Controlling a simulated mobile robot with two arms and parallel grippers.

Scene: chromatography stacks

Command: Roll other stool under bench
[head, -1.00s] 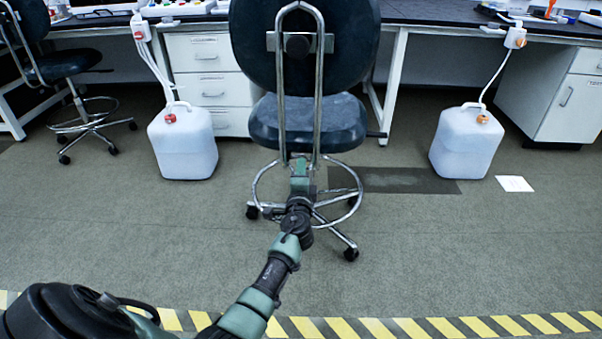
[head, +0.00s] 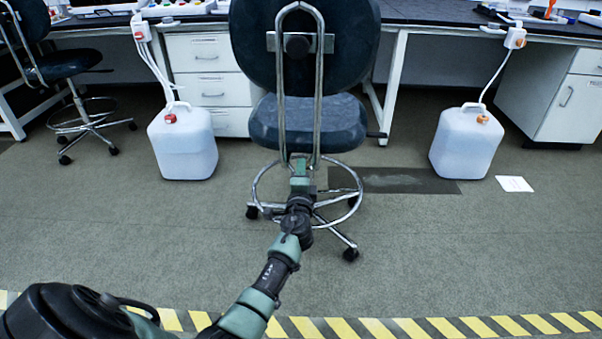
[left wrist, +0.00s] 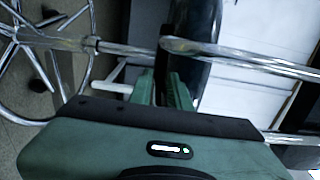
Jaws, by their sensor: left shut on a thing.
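A dark stool (head: 308,122) with a chrome back frame, foot ring and castors stands upright in front of the bench (head: 420,17) in the head view, its back toward me. My left gripper (head: 300,162) is shut on the stool at the rear, low between the chrome back tubes. In the left wrist view the green fingers (left wrist: 163,90) reach to the stool's dark part (left wrist: 197,45) between chrome tubes; the exact contact is hard to see. A second dark stool (head: 66,66) stands at the left by the bench. My right gripper is not in view.
White jugs with tubes stand on the floor left (head: 183,145) and right (head: 466,145) of the held stool. White drawers (head: 208,85) stand behind it to the left. An open knee space (head: 445,65) lies to the right, behind a white bench leg (head: 395,80). Striped tape (head: 400,328) crosses the near floor.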

